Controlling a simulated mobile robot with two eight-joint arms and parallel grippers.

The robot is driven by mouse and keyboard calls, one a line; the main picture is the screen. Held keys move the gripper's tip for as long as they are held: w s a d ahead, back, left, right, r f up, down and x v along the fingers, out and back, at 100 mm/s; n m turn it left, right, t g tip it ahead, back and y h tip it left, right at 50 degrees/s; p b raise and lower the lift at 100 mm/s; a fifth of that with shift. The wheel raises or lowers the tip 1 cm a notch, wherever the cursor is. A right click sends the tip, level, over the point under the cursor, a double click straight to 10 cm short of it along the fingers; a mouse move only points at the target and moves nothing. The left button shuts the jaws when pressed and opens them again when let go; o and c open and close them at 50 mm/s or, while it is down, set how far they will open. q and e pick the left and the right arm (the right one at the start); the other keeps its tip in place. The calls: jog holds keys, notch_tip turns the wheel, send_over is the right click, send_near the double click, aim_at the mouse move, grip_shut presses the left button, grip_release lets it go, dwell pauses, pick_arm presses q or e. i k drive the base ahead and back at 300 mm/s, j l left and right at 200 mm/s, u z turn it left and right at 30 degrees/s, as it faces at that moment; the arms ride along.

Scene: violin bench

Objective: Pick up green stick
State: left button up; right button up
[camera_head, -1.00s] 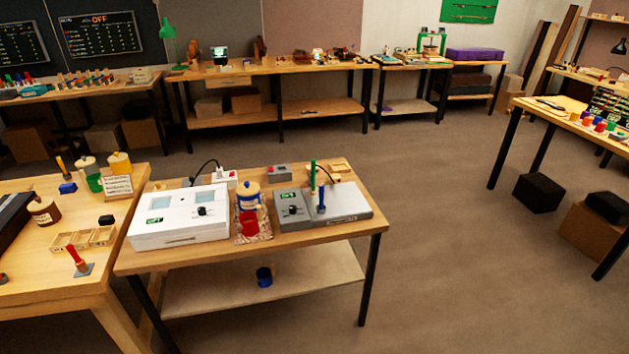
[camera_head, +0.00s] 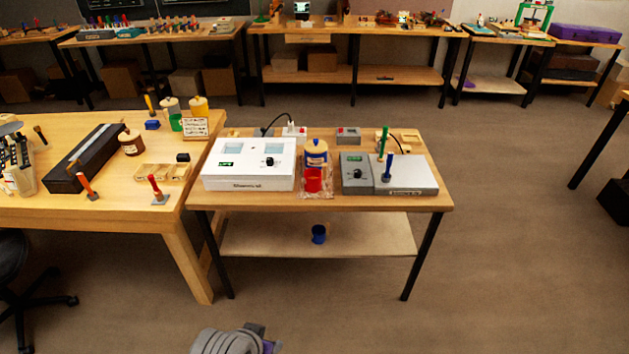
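The green stick (camera_head: 382,142) stands upright at the back of the grey device (camera_head: 410,182), on the right half of the small wooden table in the head view. A blue stick (camera_head: 389,167) stands upright just in front of it and a little to the right. The lower end of the green stick is hard to make out. A grey rounded part of my own body shows at the bottom edge, well short of the table. No gripper fingers are in view.
The small table (camera_head: 330,205) also holds a white device (camera_head: 250,165), a blue-labelled jar (camera_head: 316,150) and a red cup (camera_head: 313,180). A blue cup (camera_head: 319,234) stands on its lower shelf. A workbench (camera_head: 90,215) adjoins on the left. The floor in front and right is clear.

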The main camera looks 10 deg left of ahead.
aim_at(384, 132)
jog(key=z, duration=0.5)
jog(key=i+j+z, duration=0.65)
jog(key=j, duration=0.3)
jog(key=i, duration=0.05)
